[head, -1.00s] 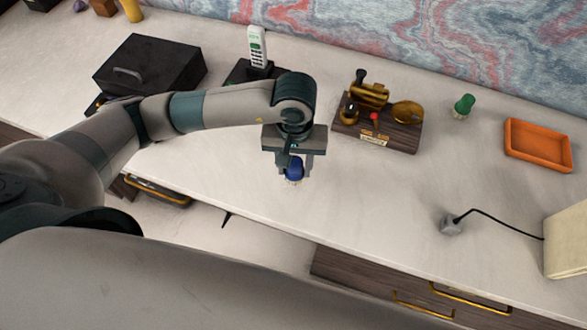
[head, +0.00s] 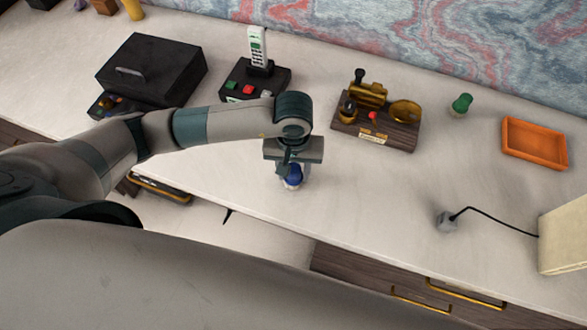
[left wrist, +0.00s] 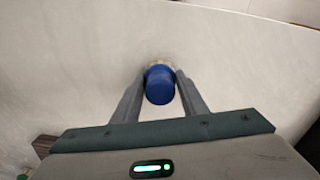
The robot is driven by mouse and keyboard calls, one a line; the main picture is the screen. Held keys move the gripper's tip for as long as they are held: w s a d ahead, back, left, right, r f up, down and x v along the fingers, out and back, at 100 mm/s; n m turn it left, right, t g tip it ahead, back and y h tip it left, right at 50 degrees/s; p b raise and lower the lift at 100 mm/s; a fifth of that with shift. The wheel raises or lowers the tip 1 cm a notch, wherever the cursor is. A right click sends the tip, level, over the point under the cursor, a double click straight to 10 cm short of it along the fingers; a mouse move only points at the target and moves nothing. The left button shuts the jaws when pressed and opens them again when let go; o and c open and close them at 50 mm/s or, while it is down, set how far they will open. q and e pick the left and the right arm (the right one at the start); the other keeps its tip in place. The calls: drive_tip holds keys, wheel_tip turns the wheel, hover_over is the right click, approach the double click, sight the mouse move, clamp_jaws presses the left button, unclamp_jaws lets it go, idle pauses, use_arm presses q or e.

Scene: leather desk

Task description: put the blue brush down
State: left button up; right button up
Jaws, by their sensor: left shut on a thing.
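The blue brush (head: 292,177) has a rounded blue handle and a pale bristle end that points down. It is upright over the light desk top (head: 350,205), near its front edge. My left gripper (head: 291,172) is shut on it from above. In the left wrist view the blue brush (left wrist: 160,86) sits between the two fingers of my left gripper (left wrist: 161,80), with the pale bristles just past it. I cannot tell for sure whether the bristles touch the desk. My right gripper is not in view.
A wooden stand with brass parts (head: 391,133) is behind and right of the gripper. A green brush (head: 461,104), an orange tray (head: 535,153) and a grey plug with a cable (head: 447,221) lie further right.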

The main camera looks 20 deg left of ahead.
use_arm(q)
drive_tip(key=shift+f, duration=0.15)
drive_tip(key=o, duration=1.1)
drive_tip(key=shift+o, duration=0.2)
